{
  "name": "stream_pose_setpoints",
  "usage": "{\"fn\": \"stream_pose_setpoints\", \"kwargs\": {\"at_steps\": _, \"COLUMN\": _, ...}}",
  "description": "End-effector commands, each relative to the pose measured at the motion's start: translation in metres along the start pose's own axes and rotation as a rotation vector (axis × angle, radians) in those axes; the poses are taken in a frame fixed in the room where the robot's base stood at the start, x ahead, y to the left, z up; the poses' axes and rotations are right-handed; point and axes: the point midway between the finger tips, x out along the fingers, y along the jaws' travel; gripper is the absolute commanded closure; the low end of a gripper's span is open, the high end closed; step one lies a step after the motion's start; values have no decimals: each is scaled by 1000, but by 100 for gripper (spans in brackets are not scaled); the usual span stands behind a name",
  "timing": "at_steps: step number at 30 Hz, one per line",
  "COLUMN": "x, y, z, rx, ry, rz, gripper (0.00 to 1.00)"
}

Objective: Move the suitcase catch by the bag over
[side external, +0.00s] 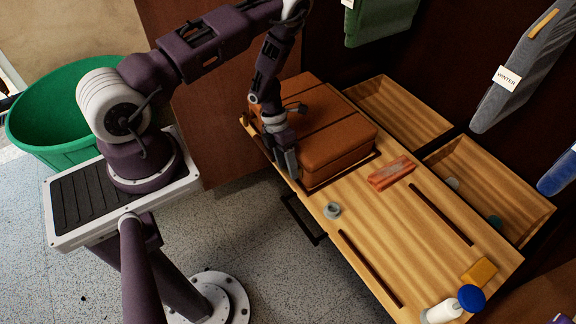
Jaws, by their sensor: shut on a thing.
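A brown-orange suitcase (330,125) lies flat and closed on the wooden bench top (365,215), at its far left end. My gripper (289,168) points down at the suitcase's near left side, close against it. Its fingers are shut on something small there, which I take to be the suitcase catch. The catch itself is hidden by the fingers, so its shape and position cannot be made out.
A reddish block (391,173), a small grey ring (332,210), a yellow block (479,272) and a blue-capped white bottle (446,310) are on the bench. Open wooden drawers (490,190) lie behind. Garments hang above right. A green tub (60,115) stands left.

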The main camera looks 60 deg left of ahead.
Motion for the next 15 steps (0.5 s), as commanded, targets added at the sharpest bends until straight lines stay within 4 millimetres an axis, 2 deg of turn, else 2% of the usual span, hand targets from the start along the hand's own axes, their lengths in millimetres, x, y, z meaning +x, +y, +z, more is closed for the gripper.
{"fn": "stream_pose_setpoints", "kwargs": {"at_steps": 6, "x": 0, "y": 6, "z": 1, "rx": -4, "ry": -4, "rz": -140, "gripper": 90}}
{"fn": "stream_pose_setpoints", "kwargs": {"at_steps": 15, "x": 1, "y": 7, "z": 1, "rx": -1, "ry": -2, "rz": -258, "gripper": 90}}
